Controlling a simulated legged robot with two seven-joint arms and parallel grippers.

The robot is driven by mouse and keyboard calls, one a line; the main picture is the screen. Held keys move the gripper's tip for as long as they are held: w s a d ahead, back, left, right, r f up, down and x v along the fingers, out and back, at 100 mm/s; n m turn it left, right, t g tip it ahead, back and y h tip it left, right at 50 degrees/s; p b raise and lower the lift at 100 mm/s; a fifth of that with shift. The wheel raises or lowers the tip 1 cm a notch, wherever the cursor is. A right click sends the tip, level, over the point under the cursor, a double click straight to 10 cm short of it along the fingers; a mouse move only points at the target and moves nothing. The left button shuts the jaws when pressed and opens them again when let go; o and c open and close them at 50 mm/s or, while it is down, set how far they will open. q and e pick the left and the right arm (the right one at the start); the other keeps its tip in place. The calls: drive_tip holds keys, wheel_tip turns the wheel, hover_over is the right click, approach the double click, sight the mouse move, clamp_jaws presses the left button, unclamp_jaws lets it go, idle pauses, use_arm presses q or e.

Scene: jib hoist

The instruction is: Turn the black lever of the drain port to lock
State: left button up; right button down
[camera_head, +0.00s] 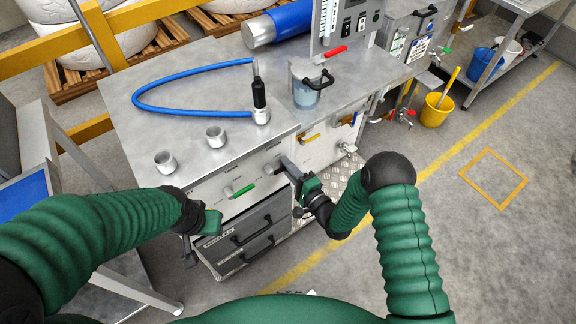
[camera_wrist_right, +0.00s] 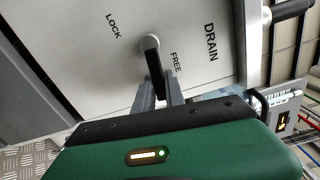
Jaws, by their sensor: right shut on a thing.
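The black lever (camera_wrist_right: 152,58) of the drain port shows in the right wrist view on a light grey panel (camera_wrist_right: 90,70). Its round pivot end is uppermost and its handle runs down between my fingers, beside the word FREE; LOCK is printed at upper left, apart from it. My right gripper (camera_wrist_right: 160,88) is shut on the lever. In the head view my right gripper (camera_head: 288,163) is at the bench front, where the hand hides most of the lever. My left gripper (camera_head: 189,250) hangs low by the bench's left front; its finger gap is not clear.
A green-handled valve (camera_head: 242,191) sits left of my right gripper, and a yellow-handled one (camera_head: 310,138) to its right. Drawers (camera_head: 245,240) are below. A clear jug (camera_head: 305,90) and blue hose (camera_head: 150,83) are on the benchtop. Open floor lies to the right.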

drive_tip(key=shift+s+a+f+m+b, duration=0.65)
drive_tip(key=shift+m+b, duration=0.65)
drive_tip(key=shift+m, duration=1.45)
drive_tip(key=shift+s+a+f+m+b, duration=0.35)
drive_tip(key=shift+a+f+m+b, duration=0.75)
drive_tip(key=shift+m, duration=1.6)
drive_tip(key=shift+s+a+f+m+b, duration=0.45)
drive_tip(key=shift+m+b, duration=1.1)
drive_tip(key=shift+m, duration=1.2)
drive_tip(key=shift+r, duration=0.1)
drive_tip(key=c, duration=1.4)
unclamp_jaws()
drive_tip(key=shift+s, duration=0.15)
drive_tip(key=v, duration=1.6)
drive_tip(key=shift+s+d+p, duration=0.25)
drive_tip(key=shift+p, duration=0.2)
